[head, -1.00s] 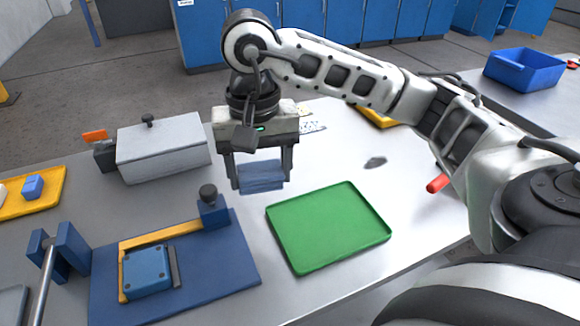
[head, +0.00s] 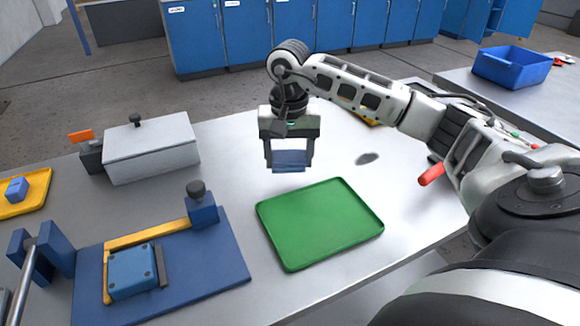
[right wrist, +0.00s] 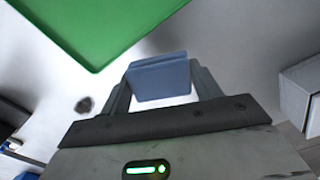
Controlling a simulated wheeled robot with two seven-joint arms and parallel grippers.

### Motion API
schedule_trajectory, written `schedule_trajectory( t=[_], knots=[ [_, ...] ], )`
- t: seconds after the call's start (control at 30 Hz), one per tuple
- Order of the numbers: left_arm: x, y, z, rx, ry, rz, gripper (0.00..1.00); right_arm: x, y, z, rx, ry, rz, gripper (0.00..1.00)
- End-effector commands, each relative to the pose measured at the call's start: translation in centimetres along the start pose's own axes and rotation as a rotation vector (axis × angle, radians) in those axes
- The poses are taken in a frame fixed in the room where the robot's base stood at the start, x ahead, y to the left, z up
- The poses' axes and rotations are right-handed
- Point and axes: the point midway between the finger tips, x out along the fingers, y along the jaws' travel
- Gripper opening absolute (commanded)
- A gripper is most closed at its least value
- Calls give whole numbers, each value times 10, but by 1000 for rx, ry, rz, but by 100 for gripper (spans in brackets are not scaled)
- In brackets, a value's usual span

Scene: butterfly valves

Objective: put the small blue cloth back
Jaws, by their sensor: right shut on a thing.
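My right gripper (head: 290,165) is shut on the small blue cloth (head: 290,156). The cloth hangs between its two fingers, above the table just behind the green tray. In the right wrist view the cloth (right wrist: 160,78) also sits between the fingers, with the green tray (right wrist: 95,25) at the top left. In the head view the empty green tray (head: 318,222) lies on the table's front part. My left gripper is not in view.
A grey lidded box (head: 150,150) stands at the back left. A blue fixture board (head: 215,265) with a blue block (head: 132,270) lies left of the tray. A yellow tray (head: 35,190) is at the far left. A dark spot (head: 367,158) shows on the table; a blue bin (head: 511,67) stands at the back right.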

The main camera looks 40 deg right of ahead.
Motion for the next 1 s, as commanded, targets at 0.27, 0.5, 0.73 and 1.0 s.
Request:
schedule_trajectory(
  t=[0.27,0.5,0.73,1.0],
  knots=[
    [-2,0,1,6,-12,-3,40,35,3,-5,-1,-3,3,42],
    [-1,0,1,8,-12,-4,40,38,2,-6,0,1,1,42],
    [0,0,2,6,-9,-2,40,42,2,-6,0,0,2,74],
    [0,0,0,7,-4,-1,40,41,2,-6,0,0,2,85]
  ],
)
